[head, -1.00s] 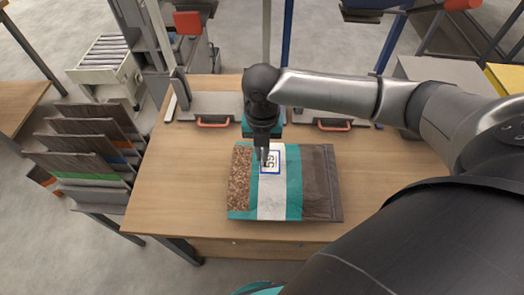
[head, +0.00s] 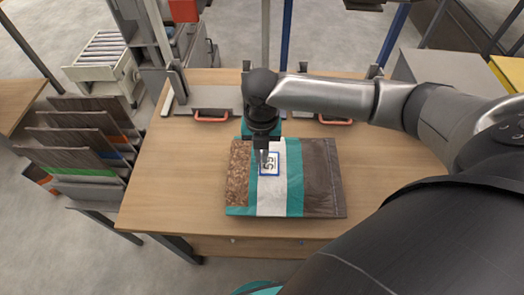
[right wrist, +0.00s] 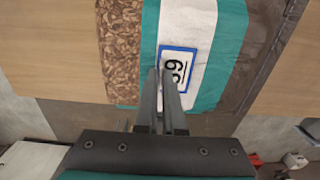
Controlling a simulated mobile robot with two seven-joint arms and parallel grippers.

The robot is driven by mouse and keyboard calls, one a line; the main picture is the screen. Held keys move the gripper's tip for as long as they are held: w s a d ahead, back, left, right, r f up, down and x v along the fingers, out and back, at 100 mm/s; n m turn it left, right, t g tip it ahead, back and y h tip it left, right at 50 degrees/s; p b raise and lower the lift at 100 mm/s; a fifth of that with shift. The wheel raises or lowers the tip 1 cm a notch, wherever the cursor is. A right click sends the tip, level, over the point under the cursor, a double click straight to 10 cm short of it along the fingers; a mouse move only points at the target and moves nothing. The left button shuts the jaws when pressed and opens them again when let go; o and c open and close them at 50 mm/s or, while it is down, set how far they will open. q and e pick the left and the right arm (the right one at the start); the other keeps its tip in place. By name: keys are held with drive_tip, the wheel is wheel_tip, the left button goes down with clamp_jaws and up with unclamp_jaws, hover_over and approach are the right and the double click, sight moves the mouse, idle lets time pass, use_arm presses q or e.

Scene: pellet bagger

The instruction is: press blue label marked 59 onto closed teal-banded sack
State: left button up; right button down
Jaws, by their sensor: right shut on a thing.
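The sack (head: 295,185) lies flat on the wooden table. It has teal bands, a white middle strip, a brown pellet-pattern part at left and a dark brown part at right. It also fills the top of the right wrist view (right wrist: 231,45). The white label with a blue border and 59 (head: 271,164) is over the white strip. My right gripper (head: 264,166) is shut on the label's edge, which shows between the fingertips in the right wrist view (right wrist: 180,68). I cannot tell whether the label touches the sack. My left gripper is out of view.
The wooden table (head: 180,175) is clear left of the sack. Grey plates with red handles (head: 212,115) stand at its back. A rack of several dark sacks (head: 75,155) stands at the left. My right arm covers the right side.

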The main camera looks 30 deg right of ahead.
drive_tip(key=shift+f, duration=0.25)
idle(0.5)
drive_tip(key=c, duration=0.9)
unclamp_jaws()
drive_tip(key=shift+c, duration=0.2)
drive_tip(key=shift+r, duration=0.1)
wheel_tip(320, 180, up, 15)
drive_tip(key=p, duration=0.2)
drive_tip(key=shift+p, duration=0.3)
